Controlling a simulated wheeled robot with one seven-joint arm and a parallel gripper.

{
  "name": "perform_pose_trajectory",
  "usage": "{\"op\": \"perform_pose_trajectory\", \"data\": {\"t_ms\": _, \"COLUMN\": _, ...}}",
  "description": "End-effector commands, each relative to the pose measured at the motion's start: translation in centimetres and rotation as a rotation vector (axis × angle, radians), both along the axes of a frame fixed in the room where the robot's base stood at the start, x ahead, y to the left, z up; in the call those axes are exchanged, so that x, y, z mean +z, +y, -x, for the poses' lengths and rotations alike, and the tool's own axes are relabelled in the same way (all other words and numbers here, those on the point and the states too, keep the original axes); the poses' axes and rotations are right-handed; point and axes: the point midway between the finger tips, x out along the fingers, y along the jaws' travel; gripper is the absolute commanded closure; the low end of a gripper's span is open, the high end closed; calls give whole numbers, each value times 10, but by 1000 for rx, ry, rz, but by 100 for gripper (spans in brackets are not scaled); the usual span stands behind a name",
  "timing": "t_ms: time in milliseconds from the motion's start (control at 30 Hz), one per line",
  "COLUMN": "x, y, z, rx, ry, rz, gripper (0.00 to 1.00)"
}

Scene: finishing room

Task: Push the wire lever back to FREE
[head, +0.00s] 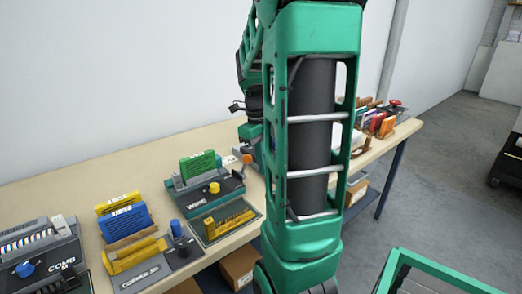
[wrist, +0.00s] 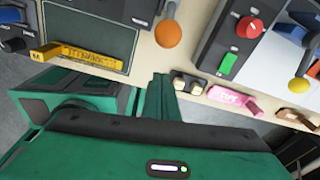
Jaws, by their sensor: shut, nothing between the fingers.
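The WIRE machine (head: 207,197) stands on the bench, with a green stack and a yellow knob on top. Its lever ends in an orange ball (head: 247,158) at its right side; the ball also shows in the wrist view (wrist: 168,33), its stem running up out of frame. My gripper (wrist: 161,78) is shut and empty, its fingertips just below the ball in the wrist view, with a visible gap. In the head view my arm hides most of the gripper. No FREE marking is readable.
A dark plate with a yellow bar (wrist: 76,57) lies left of the ball. To the right is another machine with a red knob (wrist: 249,27) and a yellow-ball lever (wrist: 299,85). A pink block (wrist: 232,100) lies near the bench edge. The COMB machine (head: 42,256) stands far left.

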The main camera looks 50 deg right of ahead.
Motion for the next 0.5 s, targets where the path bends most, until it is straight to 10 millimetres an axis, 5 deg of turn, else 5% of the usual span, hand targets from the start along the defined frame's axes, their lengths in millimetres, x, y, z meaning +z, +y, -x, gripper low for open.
{"op": "perform_pose_trajectory", "data": {"t_ms": 200, "x": 9, "y": -2, "z": -31, "rx": 3, "ry": -3, "rz": 2, "gripper": 100}}
{"op": "perform_pose_trajectory", "data": {"t_ms": 500, "x": 12, "y": -2, "z": -39, "rx": 2, "ry": -2, "rz": 1, "gripper": 100}}
